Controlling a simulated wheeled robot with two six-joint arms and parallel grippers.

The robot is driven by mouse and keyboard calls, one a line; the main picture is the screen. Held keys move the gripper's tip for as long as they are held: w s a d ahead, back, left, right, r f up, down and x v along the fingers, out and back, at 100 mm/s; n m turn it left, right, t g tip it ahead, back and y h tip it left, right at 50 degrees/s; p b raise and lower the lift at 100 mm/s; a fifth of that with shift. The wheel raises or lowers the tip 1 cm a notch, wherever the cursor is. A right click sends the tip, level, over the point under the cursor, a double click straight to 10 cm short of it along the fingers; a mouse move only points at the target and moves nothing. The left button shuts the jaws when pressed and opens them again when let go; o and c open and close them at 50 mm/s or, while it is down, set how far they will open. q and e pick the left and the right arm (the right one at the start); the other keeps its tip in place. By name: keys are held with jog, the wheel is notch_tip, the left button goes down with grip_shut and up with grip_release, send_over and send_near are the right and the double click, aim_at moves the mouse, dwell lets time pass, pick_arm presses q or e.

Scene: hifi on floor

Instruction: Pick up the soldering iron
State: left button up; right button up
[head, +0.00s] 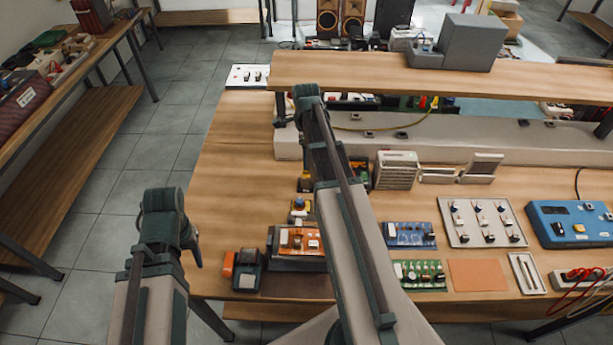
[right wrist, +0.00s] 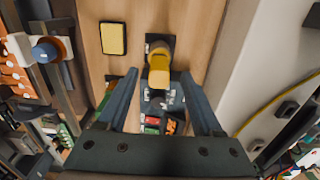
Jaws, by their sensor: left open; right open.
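A yellow rounded thing (right wrist: 158,70) on a dark base lies between my right fingers in the right wrist view. It looks like the soldering iron's handle in its stand, seen from above, but I cannot be sure. My right gripper (right wrist: 160,88) is open, its two fingers apart on either side of it, with no clear contact. In the head view my right arm covers this part of the bench, and only a bit of yellow shows beside it. My left arm stands left of the bench's front corner, and I cannot make out its gripper fingers.
A small yellow-faced block (right wrist: 113,38) lies left of the right fingers. A blue knob (right wrist: 45,50) stands farther left. Circuit boards (head: 409,234), a switch panel (head: 482,222) and a blue meter (head: 570,224) fill the right. A raised shelf (head: 340,68) spans the back. The bench's left end is bare.

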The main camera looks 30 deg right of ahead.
jog(key=shift+f, duration=0.1)
notch_tip(320, 180, down, 5)
jog(key=b, duration=0.5)
jog(key=shift+f, duration=0.15)
grip_shut()
